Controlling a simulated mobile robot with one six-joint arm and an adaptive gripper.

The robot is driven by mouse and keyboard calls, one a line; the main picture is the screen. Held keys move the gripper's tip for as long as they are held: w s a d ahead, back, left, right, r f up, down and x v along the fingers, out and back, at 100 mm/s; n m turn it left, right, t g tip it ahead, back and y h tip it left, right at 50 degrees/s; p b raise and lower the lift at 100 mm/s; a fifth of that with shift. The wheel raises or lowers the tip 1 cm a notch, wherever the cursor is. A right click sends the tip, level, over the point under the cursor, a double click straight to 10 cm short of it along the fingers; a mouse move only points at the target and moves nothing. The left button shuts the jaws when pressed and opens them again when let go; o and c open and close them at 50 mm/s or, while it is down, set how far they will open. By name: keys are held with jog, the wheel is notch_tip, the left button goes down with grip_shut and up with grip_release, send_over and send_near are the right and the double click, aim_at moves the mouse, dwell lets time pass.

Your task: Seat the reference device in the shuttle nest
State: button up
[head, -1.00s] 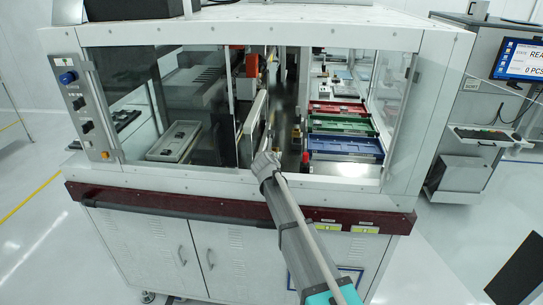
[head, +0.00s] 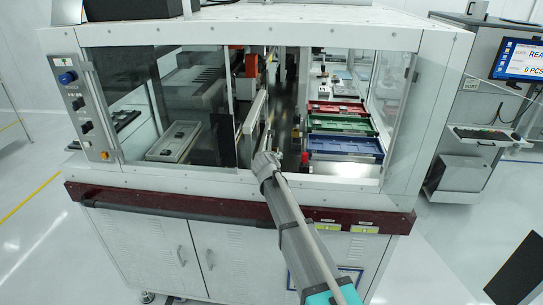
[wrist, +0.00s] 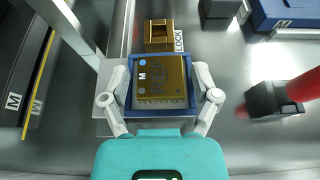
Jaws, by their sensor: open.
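The reference device, a gold block marked "M" with a blue dot (wrist: 160,77), lies inside a blue square frame, the shuttle nest (wrist: 158,112), in the wrist view. A row of small pale contacts shows along its near edge. I cannot tell whether it is fully flush. My gripper (wrist: 160,76) is open, its two pale fingers on the left and right of the frame. A brown block (wrist: 158,30) labelled LOCK stands just beyond the nest. In the head view my arm reaches into the machine opening, and device and nest cannot be made out there.
A blurred red knob on a black block (wrist: 270,103) stands right of the nest. A dark rail marked M (wrist: 14,101) runs at the left. Red (head: 337,107), green (head: 340,124) and blue (head: 345,145) trays lie right of my arm.

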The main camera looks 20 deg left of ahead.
jog(key=shift+r, duration=0.15)
dwell(0.3)
jog(key=shift+r+p, duration=0.9)
jog(key=shift+p, duration=0.15)
jog(key=shift+o, duration=0.2)
jog(key=shift+o, duration=1.3)
jog(key=shift+f, duration=0.1)
